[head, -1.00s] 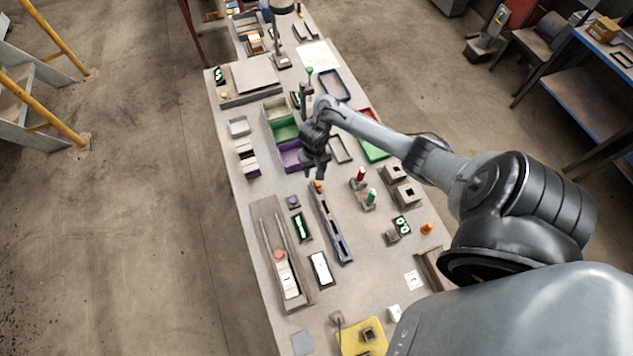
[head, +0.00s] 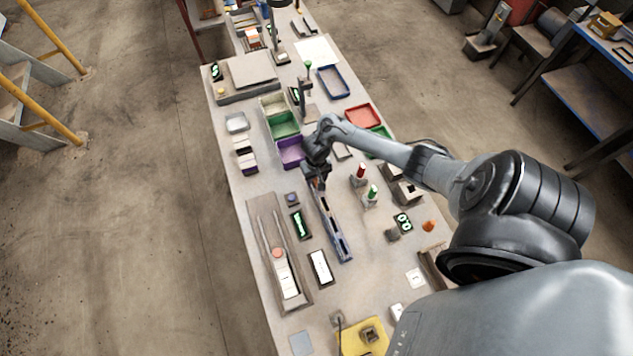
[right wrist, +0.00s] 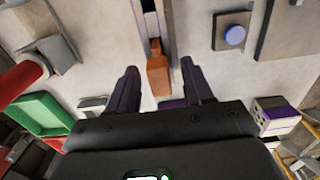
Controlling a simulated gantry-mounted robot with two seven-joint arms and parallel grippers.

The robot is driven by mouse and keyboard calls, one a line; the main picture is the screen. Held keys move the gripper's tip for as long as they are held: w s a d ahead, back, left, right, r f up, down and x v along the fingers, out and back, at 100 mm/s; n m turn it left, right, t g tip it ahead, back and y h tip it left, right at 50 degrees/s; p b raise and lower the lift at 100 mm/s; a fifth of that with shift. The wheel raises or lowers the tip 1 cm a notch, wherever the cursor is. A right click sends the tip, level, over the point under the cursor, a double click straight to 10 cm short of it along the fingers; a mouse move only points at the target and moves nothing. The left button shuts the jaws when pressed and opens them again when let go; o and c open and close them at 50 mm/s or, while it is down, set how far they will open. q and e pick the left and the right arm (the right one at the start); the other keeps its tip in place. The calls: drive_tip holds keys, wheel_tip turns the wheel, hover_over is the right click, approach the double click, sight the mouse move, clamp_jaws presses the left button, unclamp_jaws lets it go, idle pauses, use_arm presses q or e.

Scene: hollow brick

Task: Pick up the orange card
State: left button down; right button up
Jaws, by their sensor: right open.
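An orange piece (right wrist: 157,72), which I take for the orange card, shows in the right wrist view at the end of a long slotted rail. It also shows small in the head view (head: 317,184), partly covered by my right gripper. My right gripper (right wrist: 160,66) is open, with one dark finger on each side of the orange piece. Bare table shows between the fingers and the piece in that view, and whether either finger touches it I cannot tell. The blue-grey rail (head: 333,231) runs down the table from there. My left gripper is not in view.
A purple bin (head: 290,152) and a green bin (head: 285,124) stand just beyond my right gripper. A block with a blue button (head: 291,198) lies left of the rail. Red and green posts (head: 371,193) stand to the right. Bare table lies right of the rail's lower end.

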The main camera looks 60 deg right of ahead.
drive_tip(key=shift+c, duration=0.5)
clamp_jaws()
drive_tip(key=shift+r, duration=0.2)
